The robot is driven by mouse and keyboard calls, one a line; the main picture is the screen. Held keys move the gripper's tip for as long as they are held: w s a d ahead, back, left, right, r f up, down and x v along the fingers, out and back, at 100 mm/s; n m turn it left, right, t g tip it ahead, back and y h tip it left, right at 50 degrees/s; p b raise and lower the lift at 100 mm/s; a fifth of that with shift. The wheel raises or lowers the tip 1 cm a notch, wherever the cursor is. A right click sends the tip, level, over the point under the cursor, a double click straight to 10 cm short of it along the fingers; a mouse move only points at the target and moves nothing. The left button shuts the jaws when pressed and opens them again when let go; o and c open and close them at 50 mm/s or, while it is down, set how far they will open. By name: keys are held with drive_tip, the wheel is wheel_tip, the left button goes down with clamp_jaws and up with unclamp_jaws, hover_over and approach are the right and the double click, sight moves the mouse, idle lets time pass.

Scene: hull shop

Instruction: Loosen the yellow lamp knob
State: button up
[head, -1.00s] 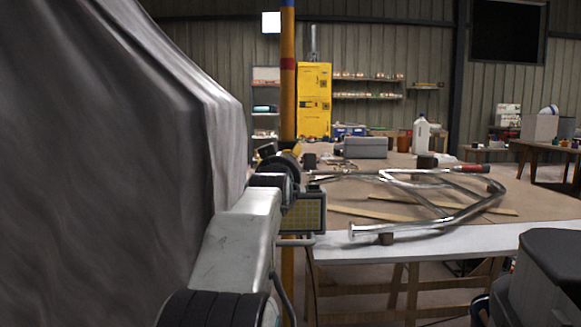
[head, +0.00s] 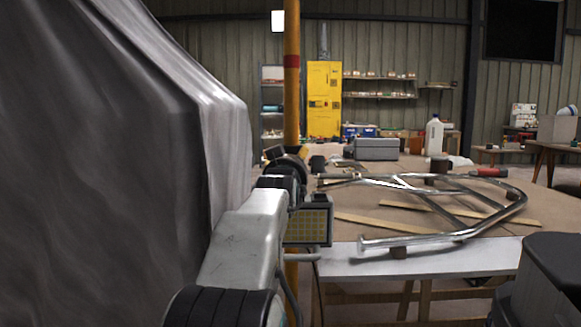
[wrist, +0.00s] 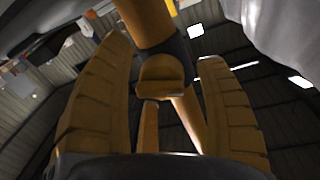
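My gripper (head: 284,160) is at the yellow pole (head: 291,80) in the head view, where its fingers are small and dark. In the wrist view its two ridged fingers (wrist: 163,55) stand apart, one on each side. A rounded yellow piece, which looks like the lamp knob (wrist: 162,78), sits between them near the pole (wrist: 147,22) and its dark collar. I see gaps beside the knob, and neither finger clearly touches it. A lamp panel (head: 308,222) with a yellow grid hangs at the pole, just below my gripper. The knob cannot be made out in the head view.
A large grey draped cover (head: 110,150) stands close on the left of my arm. On the right a workbench (head: 430,260) bears a bent metal tube frame (head: 430,232), wooden strips, a grey case (head: 376,149) and a white bottle (head: 434,136).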

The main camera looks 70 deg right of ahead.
drive_tip(key=c, duration=1.2)
drive_tip(key=shift+f, duration=0.15)
drive_tip(key=n+b, duration=0.1)
drive_tip(key=n, duration=0.2)
drive_tip(key=shift+f, duration=0.1)
drive_tip(key=shift+n+h+b, duration=0.3)
drive_tip(key=shift+n+b, duration=0.3)
drive_tip(key=shift+n, duration=1.2)
drive_tip(key=shift+w, duration=0.1)
drive_tip(key=o, duration=0.8)
drive_tip(key=shift+d, duration=0.1)
drive_tip(key=o, duration=0.5)
drive_tip(key=shift+c, duration=0.2)
